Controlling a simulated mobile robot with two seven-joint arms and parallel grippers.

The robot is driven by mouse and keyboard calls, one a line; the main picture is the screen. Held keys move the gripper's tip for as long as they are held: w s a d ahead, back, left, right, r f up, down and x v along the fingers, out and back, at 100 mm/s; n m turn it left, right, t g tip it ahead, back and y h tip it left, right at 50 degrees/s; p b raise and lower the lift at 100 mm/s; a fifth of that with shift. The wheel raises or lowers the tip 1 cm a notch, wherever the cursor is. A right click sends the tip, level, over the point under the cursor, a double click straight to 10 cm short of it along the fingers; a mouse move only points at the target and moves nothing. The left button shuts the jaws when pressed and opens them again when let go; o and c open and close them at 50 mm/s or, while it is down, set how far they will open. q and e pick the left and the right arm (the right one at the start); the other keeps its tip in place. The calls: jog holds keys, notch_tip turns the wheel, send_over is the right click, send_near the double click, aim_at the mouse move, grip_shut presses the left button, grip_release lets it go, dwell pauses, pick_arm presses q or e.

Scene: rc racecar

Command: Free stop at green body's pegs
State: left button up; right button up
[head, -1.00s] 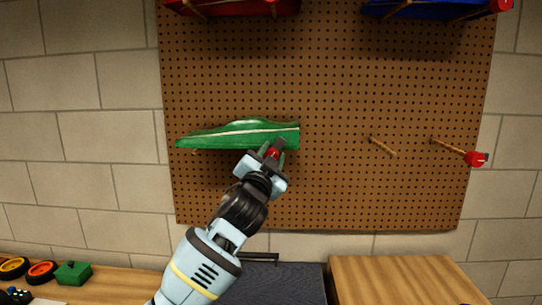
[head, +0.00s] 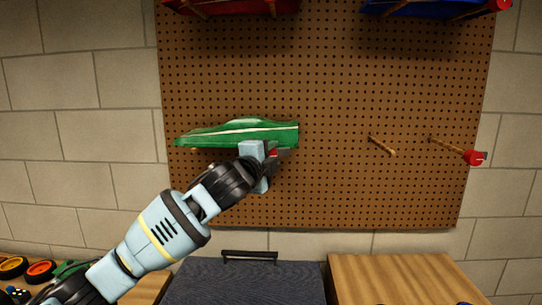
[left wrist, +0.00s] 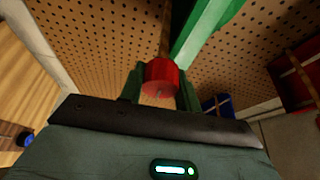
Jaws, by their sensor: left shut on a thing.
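The green car body (head: 240,132) rests against the pegboard, left of its middle. It also shows at the top of the left wrist view (left wrist: 206,30). A red stop (left wrist: 162,76) sits between the fingers of my left gripper (left wrist: 161,88), which is shut on it. In the head view my left gripper (head: 275,157) is just below the right end of the green body, and the stop is mostly covered there. I cannot tell whether the stop is still on its peg. My right gripper is not in view.
A bare peg (head: 382,145) and a peg with another red stop (head: 476,157) project from the pegboard (head: 350,190) on the right. Red (head: 235,6) and blue (head: 430,9) bodies hang above. Wheels (head: 40,271) lie on the bench at lower left.

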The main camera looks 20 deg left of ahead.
pick_arm(q)
jog(key=shift+m, duration=0.6)
jog(key=o, duration=1)
jog(key=shift+s+a, duration=0.15)
jog(key=shift+s, duration=1.15)
jog(key=shift+s+a, duration=0.2)
jog(key=shift+s, duration=1.05)
jog(key=shift+s+a, duration=0.15)
jog(key=shift+s, duration=1.15)
